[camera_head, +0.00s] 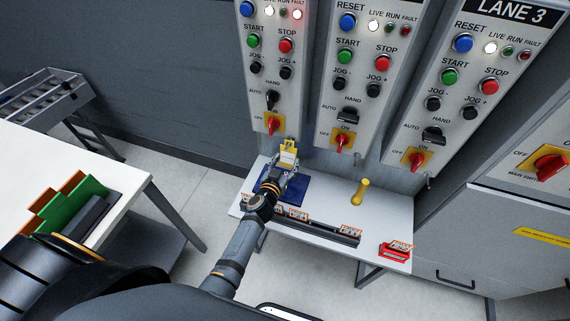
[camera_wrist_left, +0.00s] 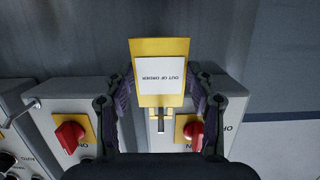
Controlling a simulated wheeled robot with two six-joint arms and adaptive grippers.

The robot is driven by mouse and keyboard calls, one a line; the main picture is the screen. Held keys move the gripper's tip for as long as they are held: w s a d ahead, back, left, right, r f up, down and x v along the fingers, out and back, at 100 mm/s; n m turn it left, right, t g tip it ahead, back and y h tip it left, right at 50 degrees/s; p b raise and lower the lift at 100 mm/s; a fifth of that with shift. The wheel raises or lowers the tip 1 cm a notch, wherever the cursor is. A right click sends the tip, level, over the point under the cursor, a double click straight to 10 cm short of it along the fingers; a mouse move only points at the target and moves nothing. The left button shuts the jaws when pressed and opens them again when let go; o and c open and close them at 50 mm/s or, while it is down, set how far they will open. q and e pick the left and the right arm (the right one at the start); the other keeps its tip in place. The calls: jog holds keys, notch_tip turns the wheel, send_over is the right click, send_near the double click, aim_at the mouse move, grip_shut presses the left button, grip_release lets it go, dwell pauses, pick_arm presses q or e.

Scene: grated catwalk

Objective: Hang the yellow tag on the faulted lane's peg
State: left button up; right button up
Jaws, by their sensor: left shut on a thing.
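The yellow tag (camera_head: 288,155), with a white "OUT OF ORDER" label, is held by my left gripper (camera_head: 282,172) in front of the bottom of the leftmost lane panel (camera_head: 273,85). In the left wrist view the tag (camera_wrist_left: 160,48) sits between the fingers of my left gripper (camera_wrist_left: 160,105), its text upside down. The leftmost panel's red fault lamp (camera_head: 297,14) is lit. Its peg cannot be made out clearly behind the tag. Pegs show under the middle panel (camera_head: 357,159) and the LANE 3 panel (camera_head: 430,182). My right gripper is not in view.
A white bench (camera_head: 385,210) below the panels holds a blue mat (camera_head: 292,190), a yellow-handled tool (camera_head: 361,191), a dark rack (camera_head: 320,232) with labels and a red block (camera_head: 394,252). A white table (camera_head: 85,160) with green and brown holders stands at left.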

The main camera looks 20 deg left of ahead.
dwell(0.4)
pick_arm(q)
jog(key=o, duration=1)
jog(key=shift+o, duration=0.2)
jog(key=v, duration=0.7)
jog(key=shift+s, duration=0.3)
